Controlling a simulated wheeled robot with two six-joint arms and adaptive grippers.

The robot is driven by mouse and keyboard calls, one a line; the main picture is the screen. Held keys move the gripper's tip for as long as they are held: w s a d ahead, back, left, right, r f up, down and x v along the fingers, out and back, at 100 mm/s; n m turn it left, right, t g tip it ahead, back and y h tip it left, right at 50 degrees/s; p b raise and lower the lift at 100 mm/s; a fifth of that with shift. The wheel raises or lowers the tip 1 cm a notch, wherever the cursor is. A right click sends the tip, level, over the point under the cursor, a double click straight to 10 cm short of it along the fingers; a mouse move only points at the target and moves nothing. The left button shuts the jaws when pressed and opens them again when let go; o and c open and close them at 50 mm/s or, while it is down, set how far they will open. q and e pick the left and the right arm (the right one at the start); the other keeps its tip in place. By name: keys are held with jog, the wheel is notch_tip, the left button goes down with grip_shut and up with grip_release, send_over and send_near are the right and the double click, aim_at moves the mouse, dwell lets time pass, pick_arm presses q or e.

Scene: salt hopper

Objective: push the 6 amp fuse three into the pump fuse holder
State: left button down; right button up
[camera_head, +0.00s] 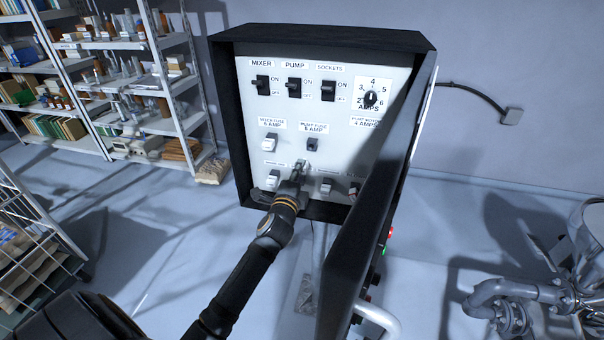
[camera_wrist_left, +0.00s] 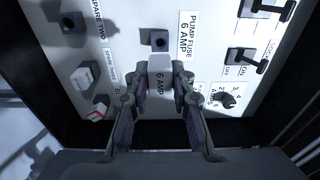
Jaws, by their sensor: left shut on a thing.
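My left gripper (camera_head: 301,168) is in front of the lower middle of the open fuse panel. It is shut on a white fuse marked 6 AMP (camera_wrist_left: 160,78), held between its two fingers in the left wrist view (camera_wrist_left: 159,90). The pump fuse holder (camera_head: 312,145) is a dark block under the PUMP FUSE 6 AMP label, just above the gripper tips. It also shows in the left wrist view (camera_wrist_left: 159,40), with an open round socket and no fuse in it. The gap between fuse and holder is hard to judge. My right gripper is not in view.
A white fuse sits in the mixer fuse holder (camera_head: 269,142). Other holders line the lower panel, one with a white fuse (camera_head: 273,177). The cabinet door (camera_head: 378,200) stands open close to the right of my left arm. Switches (camera_head: 294,87) and a dial (camera_head: 371,99) are above.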

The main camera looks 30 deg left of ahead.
pick_arm(q)
jog(key=shift+w+d, duration=0.1)
jog(key=shift+w, duration=0.5)
jog(key=x, duration=0.3)
jog(key=shift+w, duration=0.3)
jog(key=shift+w+a, duration=0.3)
jog(key=shift+w, duration=0.3)
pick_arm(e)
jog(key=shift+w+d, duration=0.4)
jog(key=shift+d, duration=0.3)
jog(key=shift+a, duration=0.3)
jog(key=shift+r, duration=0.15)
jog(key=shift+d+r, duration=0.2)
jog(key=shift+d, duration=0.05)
pick_arm(q)
jog(key=shift+w+a, duration=0.15)
jog(key=shift+w, duration=0.35)
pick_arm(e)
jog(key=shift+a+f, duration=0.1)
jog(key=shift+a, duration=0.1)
pick_arm(q)
jog(key=shift+x, duration=1.25)
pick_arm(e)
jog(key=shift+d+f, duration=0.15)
pick_arm(q)
jog(key=c, duration=1.1)
grip_release()
